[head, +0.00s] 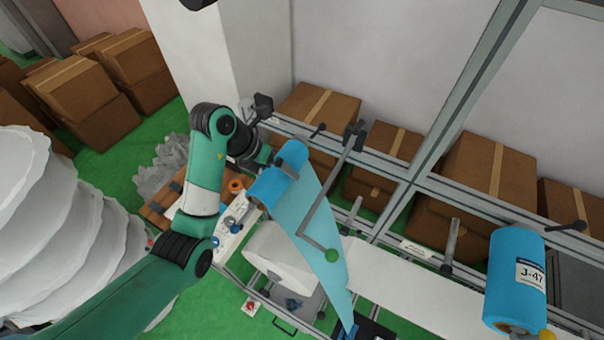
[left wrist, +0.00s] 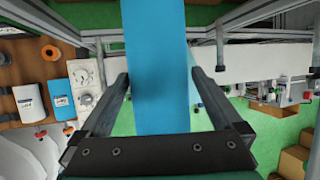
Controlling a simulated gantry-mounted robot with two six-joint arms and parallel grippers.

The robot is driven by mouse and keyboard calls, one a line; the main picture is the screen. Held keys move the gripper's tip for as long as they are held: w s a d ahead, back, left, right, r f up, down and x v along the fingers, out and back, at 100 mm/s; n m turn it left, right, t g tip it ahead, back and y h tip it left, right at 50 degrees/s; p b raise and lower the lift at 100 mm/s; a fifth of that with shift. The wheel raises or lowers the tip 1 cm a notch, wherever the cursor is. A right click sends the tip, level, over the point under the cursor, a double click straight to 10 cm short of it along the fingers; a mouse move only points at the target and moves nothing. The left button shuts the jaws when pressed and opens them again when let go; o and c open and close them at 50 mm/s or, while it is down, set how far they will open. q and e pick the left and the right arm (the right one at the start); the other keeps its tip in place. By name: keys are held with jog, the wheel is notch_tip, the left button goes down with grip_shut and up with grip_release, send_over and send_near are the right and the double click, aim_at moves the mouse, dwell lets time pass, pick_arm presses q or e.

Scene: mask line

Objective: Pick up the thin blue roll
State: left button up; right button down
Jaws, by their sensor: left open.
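The thin blue roll (head: 275,183) is at the middle of the head view, with a light blue sheet (head: 318,228) running from it down to the right. My left gripper (head: 270,165) is at the roll. In the left wrist view the blue roll (left wrist: 155,65) lies between the two open fingers of my left gripper (left wrist: 160,78), with a visible gap on each side. I cannot tell how deep the roll sits between them. My right gripper is not in view.
A thicker blue roll labelled J-47 (head: 515,280) stands at the right. A white roll (head: 280,258) is below the sheet. Grey frame rails (head: 470,85) and several cardboard boxes (head: 490,170) lie behind. A stack of white sacks (head: 50,220) is at the left.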

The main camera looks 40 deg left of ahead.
pick_arm(q)
jog(key=shift+w+f, duration=0.25)
jog(key=shift+f, duration=0.25)
jog(key=shift+c, duration=0.3)
jog(key=c, duration=1.1)
jog(key=shift+r, duration=0.1)
jog(key=shift+c, duration=0.2)
